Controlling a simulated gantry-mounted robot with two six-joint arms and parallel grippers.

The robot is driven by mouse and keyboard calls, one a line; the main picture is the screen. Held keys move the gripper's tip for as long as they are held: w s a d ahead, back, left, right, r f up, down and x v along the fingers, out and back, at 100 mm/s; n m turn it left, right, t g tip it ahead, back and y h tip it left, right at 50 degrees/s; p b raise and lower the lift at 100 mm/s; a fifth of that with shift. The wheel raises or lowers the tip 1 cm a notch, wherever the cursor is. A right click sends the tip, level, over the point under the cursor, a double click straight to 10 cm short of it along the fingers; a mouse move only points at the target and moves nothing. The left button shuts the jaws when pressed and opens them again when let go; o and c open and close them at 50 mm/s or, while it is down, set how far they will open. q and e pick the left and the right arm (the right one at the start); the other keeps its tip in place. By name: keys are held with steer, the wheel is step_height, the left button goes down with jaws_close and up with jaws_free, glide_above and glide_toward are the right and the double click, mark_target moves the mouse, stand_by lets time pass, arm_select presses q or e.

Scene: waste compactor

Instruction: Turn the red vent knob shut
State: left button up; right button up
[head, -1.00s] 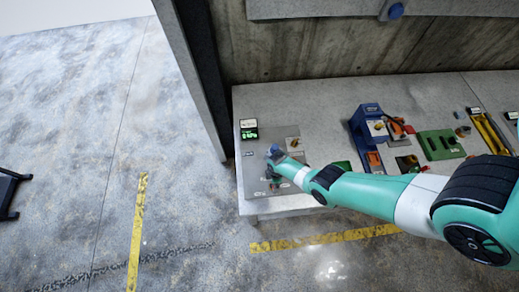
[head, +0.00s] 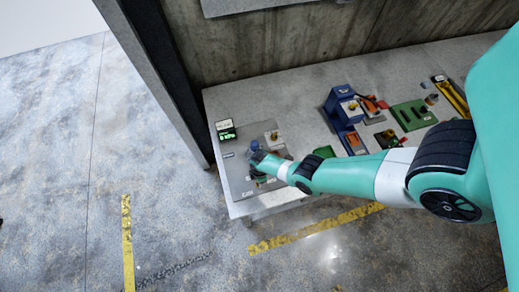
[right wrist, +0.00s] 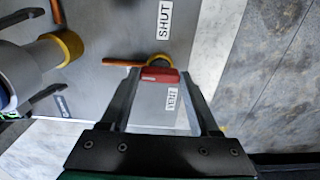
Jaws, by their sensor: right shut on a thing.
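The red vent knob (right wrist: 158,75) is in the right wrist view, on a grey panel (right wrist: 130,25) beside a "VENT" label (right wrist: 172,98). My right gripper (right wrist: 158,78) has one finger on each side of the knob and is shut on it. A yellow ring (right wrist: 161,60) and a copper-coloured bar (right wrist: 124,62) show just beyond the knob. A "SHUT" label (right wrist: 165,18) lies farther up the panel. In the head view my right gripper (head: 258,172) is over the panel at the table's left end, and the knob is hidden there. My left gripper is not in view.
A grey cylinder (right wrist: 15,70) with a yellow ring stands left of the knob in the wrist view. A green-lit display (head: 226,130), a blue device (head: 340,105) and a green block (head: 412,115) stand on the table (head: 280,110). Open floor lies left of it.

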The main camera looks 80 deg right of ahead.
steer(key=shift+m, duration=0.4)
steer(key=m, duration=0.3)
steer(key=shift+m, duration=0.3)
steer(key=m, duration=0.4)
steer(key=shift+m, duration=0.3)
steer(key=m, duration=0.4)
steer(key=shift+m, duration=0.3)
steer(key=m, duration=0.4)
steer(key=shift+m, duration=0.3)
steer(key=o, duration=1.4)
steer(key=shift+c, duration=0.2)
